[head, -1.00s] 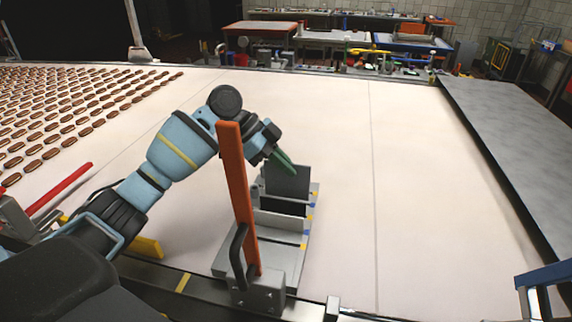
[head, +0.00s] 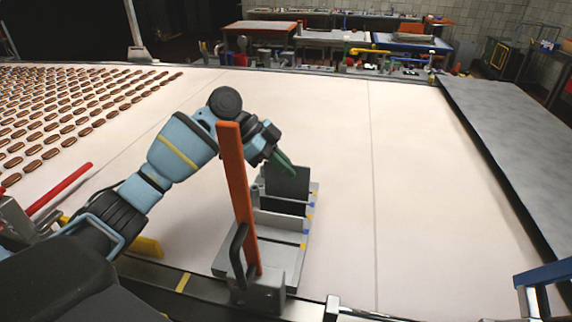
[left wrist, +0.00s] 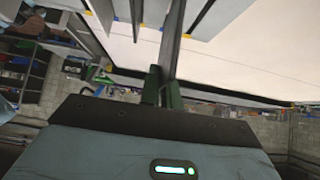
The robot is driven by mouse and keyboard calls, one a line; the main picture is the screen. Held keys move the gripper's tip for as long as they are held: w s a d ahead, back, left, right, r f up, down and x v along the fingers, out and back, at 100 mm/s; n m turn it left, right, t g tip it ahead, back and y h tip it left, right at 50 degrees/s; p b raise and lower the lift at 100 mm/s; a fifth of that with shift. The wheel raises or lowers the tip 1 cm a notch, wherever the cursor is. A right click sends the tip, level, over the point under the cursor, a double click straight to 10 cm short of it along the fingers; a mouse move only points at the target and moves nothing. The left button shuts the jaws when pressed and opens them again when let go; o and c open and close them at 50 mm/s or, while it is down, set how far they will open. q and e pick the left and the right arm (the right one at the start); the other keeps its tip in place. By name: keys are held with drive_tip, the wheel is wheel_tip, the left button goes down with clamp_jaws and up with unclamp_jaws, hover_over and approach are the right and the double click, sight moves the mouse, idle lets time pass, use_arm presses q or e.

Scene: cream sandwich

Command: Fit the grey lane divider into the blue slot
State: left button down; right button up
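The grey lane divider (head: 288,183) is a dark upright plate at the far end of a light grey slotted base (head: 262,262). My left gripper (head: 284,163) has its green fingers at the divider's top edge. In the left wrist view the fingers (left wrist: 162,88) are closed on either side of the thin divider (left wrist: 174,38). The base carries blue and yellow marks along its right edge, including a blue slot mark (head: 312,204) near the divider's foot. I cannot tell whether the divider's lower edge is inside a slot. My right gripper is not in view.
An upright orange bar (head: 236,195) stands in front of the base, partly covering it. Rows of brown cream sandwiches (head: 75,110) lie on the pale belt (head: 430,200) at left. The belt right of the base is clear. A grey metal surface (head: 520,140) borders it.

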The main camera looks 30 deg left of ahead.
sight(286, 198)
use_arm(q)
drive_tip(key=shift+f, duration=0.85)
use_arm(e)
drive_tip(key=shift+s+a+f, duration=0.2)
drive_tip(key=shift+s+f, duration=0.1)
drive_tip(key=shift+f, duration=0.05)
use_arm(q)
drive_tip(key=shift+f+b, duration=0.35)
drive_tip(key=shift+f, duration=0.35)
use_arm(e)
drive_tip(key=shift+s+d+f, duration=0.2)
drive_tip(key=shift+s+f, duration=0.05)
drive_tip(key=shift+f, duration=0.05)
use_arm(q)
drive_tip(key=shift+f, duration=0.9)
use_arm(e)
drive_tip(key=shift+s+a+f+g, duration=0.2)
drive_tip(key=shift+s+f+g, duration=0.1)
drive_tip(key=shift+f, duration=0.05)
use_arm(q)
drive_tip(key=shift+f+b, duration=0.55)
drive_tip(key=shift+f, duration=0.5)
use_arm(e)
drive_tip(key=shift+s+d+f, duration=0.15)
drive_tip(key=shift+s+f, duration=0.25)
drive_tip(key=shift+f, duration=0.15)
use_arm(q)
drive_tip(key=c, duration=1.6)
unclamp_jaws()
drive_tip(key=shift+o, duration=0.2)
